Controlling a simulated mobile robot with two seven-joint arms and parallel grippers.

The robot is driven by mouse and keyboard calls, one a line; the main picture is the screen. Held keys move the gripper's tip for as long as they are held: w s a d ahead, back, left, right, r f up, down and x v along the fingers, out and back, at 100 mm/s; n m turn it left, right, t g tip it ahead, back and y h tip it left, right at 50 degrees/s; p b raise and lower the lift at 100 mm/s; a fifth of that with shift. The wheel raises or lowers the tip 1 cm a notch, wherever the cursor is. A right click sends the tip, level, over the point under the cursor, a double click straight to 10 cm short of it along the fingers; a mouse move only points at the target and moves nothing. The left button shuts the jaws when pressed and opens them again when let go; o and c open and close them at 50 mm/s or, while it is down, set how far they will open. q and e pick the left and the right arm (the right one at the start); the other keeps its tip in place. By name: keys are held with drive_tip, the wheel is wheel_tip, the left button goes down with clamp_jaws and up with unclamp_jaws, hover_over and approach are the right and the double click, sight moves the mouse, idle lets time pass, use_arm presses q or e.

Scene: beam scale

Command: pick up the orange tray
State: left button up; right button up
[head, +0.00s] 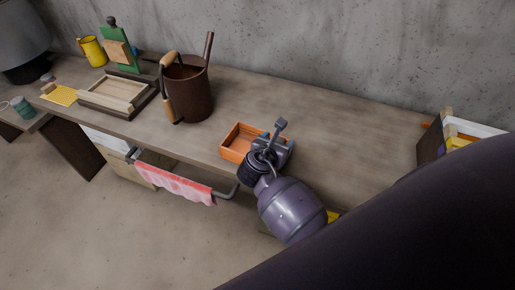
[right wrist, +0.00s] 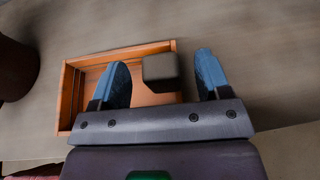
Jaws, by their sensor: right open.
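The orange tray (head: 235,138) is a shallow open box near the front edge of the long workbench. My right gripper (head: 278,145) is open at the tray's right end and hides part of it in the head view. In the right wrist view the tray (right wrist: 68,95) lies below my right gripper (right wrist: 162,64). One blue finger shows over the tray's inside and the other beyond its right end. A dark square block (right wrist: 160,67) shows between the fingers; I cannot tell what it is. The gripper appears empty. My left gripper is not in view.
A brown bucket (head: 194,92) stands left of the tray. A wooden frame tray (head: 115,90), a yellow jug (head: 93,50) and a green board (head: 118,48) are farther left. A red-and-white cloth (head: 175,184) hangs on a front rail. The bench behind the tray is clear.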

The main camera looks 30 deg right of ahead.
drive_tip(key=shift+x, duration=1.2)
clamp_jaws()
